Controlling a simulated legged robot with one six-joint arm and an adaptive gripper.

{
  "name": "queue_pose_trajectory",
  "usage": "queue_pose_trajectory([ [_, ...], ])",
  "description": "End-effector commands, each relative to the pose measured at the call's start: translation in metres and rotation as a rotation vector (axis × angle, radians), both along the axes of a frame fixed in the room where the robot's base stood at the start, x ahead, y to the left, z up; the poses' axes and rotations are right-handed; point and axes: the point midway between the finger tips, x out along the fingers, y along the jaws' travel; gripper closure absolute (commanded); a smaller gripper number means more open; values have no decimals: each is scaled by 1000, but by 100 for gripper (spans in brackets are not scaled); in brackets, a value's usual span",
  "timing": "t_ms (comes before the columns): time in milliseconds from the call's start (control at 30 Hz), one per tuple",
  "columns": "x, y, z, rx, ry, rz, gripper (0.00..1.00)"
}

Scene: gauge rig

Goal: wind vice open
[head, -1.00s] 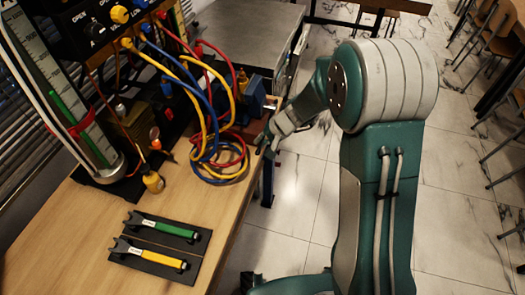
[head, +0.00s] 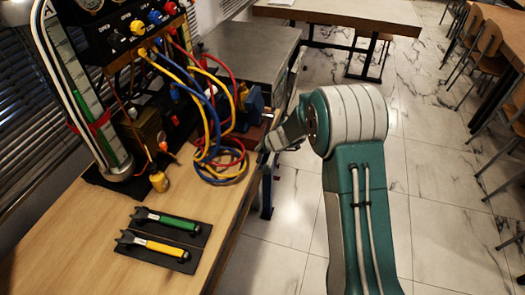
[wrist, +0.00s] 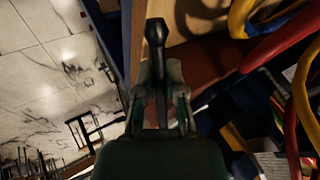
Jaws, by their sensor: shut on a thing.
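The blue vice (head: 254,103) stands at the right edge of the wooden bench, behind the looped hoses. My gripper (head: 268,143) is beside the bench edge, just in front of the vice and low against its front. In the wrist view my gripper (wrist: 160,75) is shut on a dark bar with a rounded knob end, the vice handle (wrist: 156,35). The bar runs between the two fingers, with its knob beyond the fingertips. The vice jaws are too small and dark to tell their gap.
Red, blue and yellow hoses (head: 222,165) loop close to the vice. Green-handled (head: 170,220) and yellow-handled (head: 155,246) wrenches lie on dark mats on the bench. A gauge panel (head: 120,35) stands behind. Tiled floor (head: 280,240) is free to the right.

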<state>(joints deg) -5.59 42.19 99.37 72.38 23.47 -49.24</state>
Motion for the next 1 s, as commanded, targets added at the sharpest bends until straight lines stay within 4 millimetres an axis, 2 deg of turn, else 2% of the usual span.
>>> queue_pose_trajectory([
  [67, -1, 6, 1, 6, 1, 10, 100],
  [100, -1, 7, 1, 6, 1, 10, 73],
  [133, -1, 7, 1, 6, 1, 10, 59],
  [167, -1, 6, 1, 6, 1, 10, 50],
  [567, -2, -2, 4, 7, 0, 4, 50],
  [767, -14, -12, 28, 4, -3, 3, 50],
  [1000, -34, -30, 66, 3, -3, 5, 50],
])
